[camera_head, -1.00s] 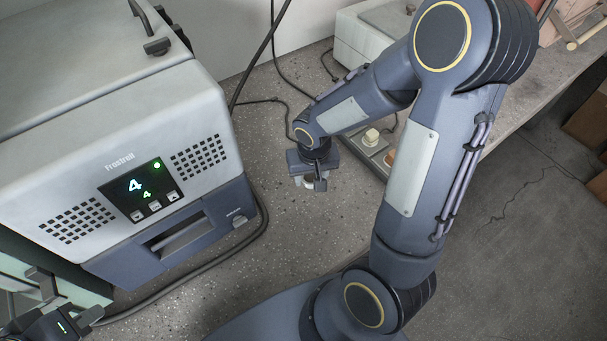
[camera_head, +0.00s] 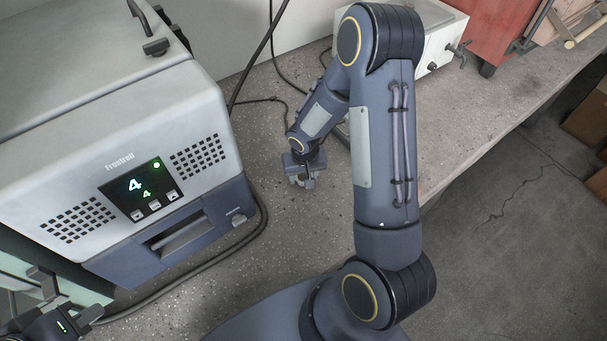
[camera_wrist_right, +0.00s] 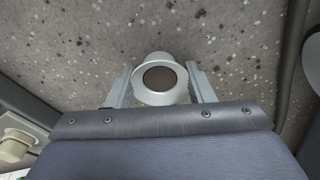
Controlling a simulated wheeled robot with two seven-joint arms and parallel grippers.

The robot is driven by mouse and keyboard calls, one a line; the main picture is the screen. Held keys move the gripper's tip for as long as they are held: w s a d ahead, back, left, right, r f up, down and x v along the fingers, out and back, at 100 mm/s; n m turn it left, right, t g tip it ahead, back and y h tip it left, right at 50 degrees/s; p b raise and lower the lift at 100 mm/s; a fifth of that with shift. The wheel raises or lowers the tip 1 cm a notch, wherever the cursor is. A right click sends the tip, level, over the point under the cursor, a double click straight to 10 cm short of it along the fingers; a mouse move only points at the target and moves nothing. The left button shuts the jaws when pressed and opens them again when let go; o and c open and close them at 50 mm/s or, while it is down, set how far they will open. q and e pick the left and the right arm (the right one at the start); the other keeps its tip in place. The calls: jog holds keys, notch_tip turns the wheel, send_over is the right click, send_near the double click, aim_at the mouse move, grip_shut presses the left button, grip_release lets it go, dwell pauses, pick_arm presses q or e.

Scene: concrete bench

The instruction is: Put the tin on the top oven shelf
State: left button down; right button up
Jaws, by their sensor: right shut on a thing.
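The tin (camera_wrist_right: 161,60) is pale, round and flanged with a dark round middle. In the right wrist view it sits between the two fingers of my right gripper (camera_wrist_right: 160,88), which is shut on it. In the head view my right gripper (camera_head: 302,182) is over the bench, right of the grey appliance; the tin is mostly hidden there. The appliance (camera_head: 100,140), apparently the oven, has a lit display and a blue lower front. Its shelves are not visible. My left gripper (camera_head: 68,298) is at the bottom left corner, partly cut off, beside a pale green panel (camera_head: 18,268).
A black cable (camera_head: 190,283) runs along the bench in front of the appliance. A white box (camera_head: 440,40) and a red case (camera_head: 500,30) stand at the back right. The speckled bench (camera_head: 275,225) is clear between appliance and right arm.

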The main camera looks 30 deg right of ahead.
jog(key=shift+f, duration=0.1)
jog(key=shift+f+b, duration=0.15)
jog(key=shift+b, duration=0.15)
jog(key=o, duration=1)
jog(key=shift+c, duration=0.2)
